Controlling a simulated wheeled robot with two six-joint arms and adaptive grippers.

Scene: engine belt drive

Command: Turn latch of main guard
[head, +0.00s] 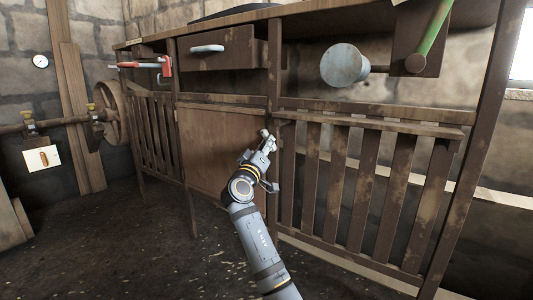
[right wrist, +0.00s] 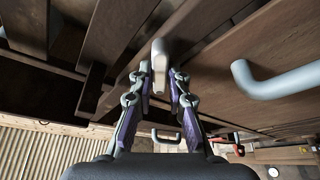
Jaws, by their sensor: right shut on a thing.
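My right gripper (head: 267,143) is at the dark post between the plain wooden panel (head: 222,152) and the slatted guard (head: 380,190). In the right wrist view, the two fingers of the right gripper (right wrist: 161,82) are closed around a pale, rounded latch (right wrist: 158,56), with its tip showing just beyond them. The gripper largely hides the latch in the head view. I cannot tell from the frames which panel is the main guard. My left gripper is in neither view.
A drawer (head: 217,48) with a pale handle (head: 207,49) is above the panel; its handle also shows close by in the right wrist view (right wrist: 275,84). A grey cylinder (head: 344,64) and a green bar (head: 436,25) are upper right. The left floor is clear.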

